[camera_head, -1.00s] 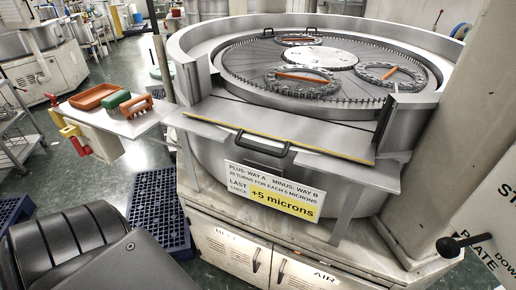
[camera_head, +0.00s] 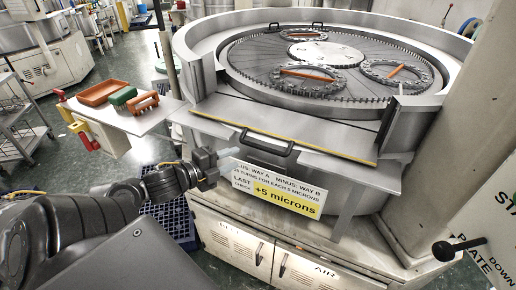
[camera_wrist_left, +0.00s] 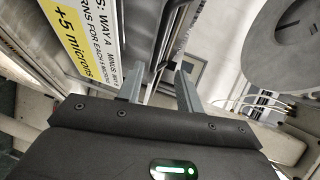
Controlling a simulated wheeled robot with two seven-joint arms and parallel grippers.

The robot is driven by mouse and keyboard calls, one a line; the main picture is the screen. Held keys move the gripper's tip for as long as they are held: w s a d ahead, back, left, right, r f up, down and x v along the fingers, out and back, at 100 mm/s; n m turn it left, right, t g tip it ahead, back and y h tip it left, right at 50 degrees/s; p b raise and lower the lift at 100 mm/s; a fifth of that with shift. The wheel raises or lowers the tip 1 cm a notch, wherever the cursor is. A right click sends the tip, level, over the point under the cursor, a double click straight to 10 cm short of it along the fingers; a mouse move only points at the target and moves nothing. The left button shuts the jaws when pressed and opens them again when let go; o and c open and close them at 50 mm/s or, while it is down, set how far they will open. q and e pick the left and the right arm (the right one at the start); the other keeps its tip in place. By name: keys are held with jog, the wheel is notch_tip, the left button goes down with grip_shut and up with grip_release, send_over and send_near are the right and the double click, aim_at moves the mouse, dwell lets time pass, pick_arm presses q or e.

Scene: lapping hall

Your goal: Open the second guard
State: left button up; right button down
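A grey guard panel (camera_head: 320,133) with a yellow front edge lies across the front gap of the round lapping machine. Its black handle (camera_head: 266,143) is at the front edge, left of the middle. Two more small black handles (camera_head: 272,28) (camera_head: 317,27) show at the far rim; I cannot tell which guard counts as second. My left gripper (camera_head: 219,155) is below and left of the front handle, apart from it, near the sign. In the left wrist view its two fingers (camera_wrist_left: 160,86) are spread with nothing between them. My right gripper is out of view.
A sign reading "+5 microns" (camera_head: 275,190) hangs under the panel. A side shelf (camera_head: 135,122) with orange and green items juts out at left. A black-knobbed lever (camera_head: 446,250) and a thick pillar (camera_head: 445,140) stand at right. Cabinet doors (camera_head: 262,250) are below.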

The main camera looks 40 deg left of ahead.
aim_at(260, 148)
pick_arm(q)
jog(key=p+x, duration=0.1)
jog(key=x, duration=0.7)
jog(key=shift+w+a, duration=0.1)
jog(key=shift+w, duration=0.3)
jog(key=shift+p+x, duration=0.45)
jog(key=shift+x, duration=0.65)
jog(key=shift+s+f, duration=0.1)
jog(key=shift+f, duration=0.05)
grip_shut()
